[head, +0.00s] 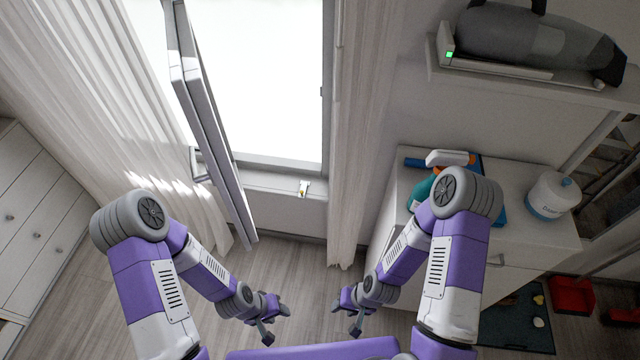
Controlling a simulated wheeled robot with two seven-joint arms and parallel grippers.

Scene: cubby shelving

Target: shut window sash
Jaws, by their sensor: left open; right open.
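The window sash (212,128) stands swung open into the room, seen nearly edge-on left of the bright window opening (268,80). The window frame (325,90) and sill (270,181) show to its right. A handle (199,165) shows on the sash's left side. My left gripper (276,322) is open and empty, low in front of the window and apart from the sash's lower end. My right gripper (343,318) is open and empty to the right of it, also touching nothing.
Sheer curtains hang left (110,110) and right (360,130) of the window. A small object (304,188) lies on the sill. At right, a white cabinet (540,235) bears a spray bottle (422,190) and a white container (553,195). A shelf (520,85) holds a grey vacuum (540,40).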

